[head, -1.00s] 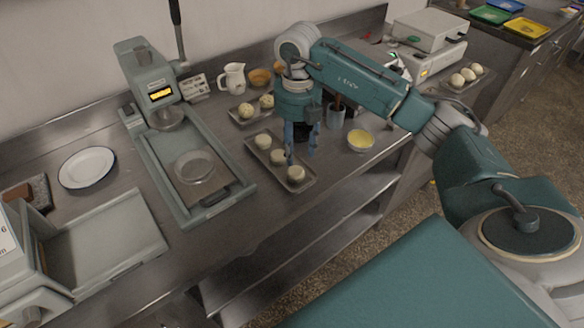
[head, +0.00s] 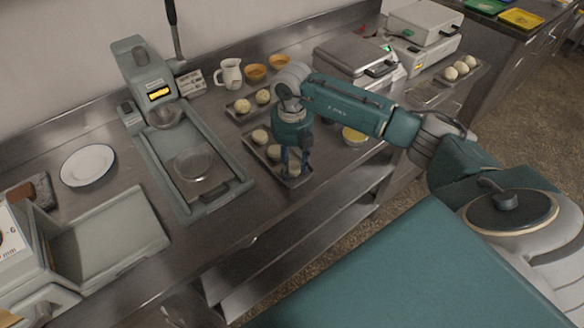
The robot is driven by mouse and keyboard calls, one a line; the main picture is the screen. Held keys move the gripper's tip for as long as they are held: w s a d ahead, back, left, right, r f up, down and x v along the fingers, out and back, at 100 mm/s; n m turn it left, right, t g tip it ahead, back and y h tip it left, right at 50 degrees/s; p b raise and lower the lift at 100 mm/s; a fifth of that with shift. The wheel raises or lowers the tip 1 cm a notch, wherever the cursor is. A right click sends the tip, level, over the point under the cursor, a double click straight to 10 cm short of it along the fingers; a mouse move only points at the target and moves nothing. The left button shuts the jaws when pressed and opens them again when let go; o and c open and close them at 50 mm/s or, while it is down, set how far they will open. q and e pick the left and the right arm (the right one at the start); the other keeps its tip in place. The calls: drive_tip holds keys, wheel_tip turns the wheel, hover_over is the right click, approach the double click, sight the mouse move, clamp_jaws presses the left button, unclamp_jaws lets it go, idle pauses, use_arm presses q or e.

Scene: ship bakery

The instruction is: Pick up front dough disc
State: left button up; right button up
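A small metal tray (head: 262,155) on the steel counter holds a row of pale dough discs: a back one (head: 260,136), a middle one (head: 274,152) and the front dough disc (head: 292,170) at the near end. My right gripper (head: 295,168) points down over the front end of this tray. Its two blue fingers stand apart, one on each side of the front disc, and partly hide it. I see no clear contact between fingers and disc. My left gripper is not in view.
A dough press (head: 208,203) stands left of the tray. A second tray with dough balls (head: 263,97) and a white jug (head: 229,73) are behind it. A yellow-filled bowl (head: 354,137) is partly hidden by my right arm. A plate (head: 87,166) lies far left.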

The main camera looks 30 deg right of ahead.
drive_tip(key=shift+c, duration=1.4)
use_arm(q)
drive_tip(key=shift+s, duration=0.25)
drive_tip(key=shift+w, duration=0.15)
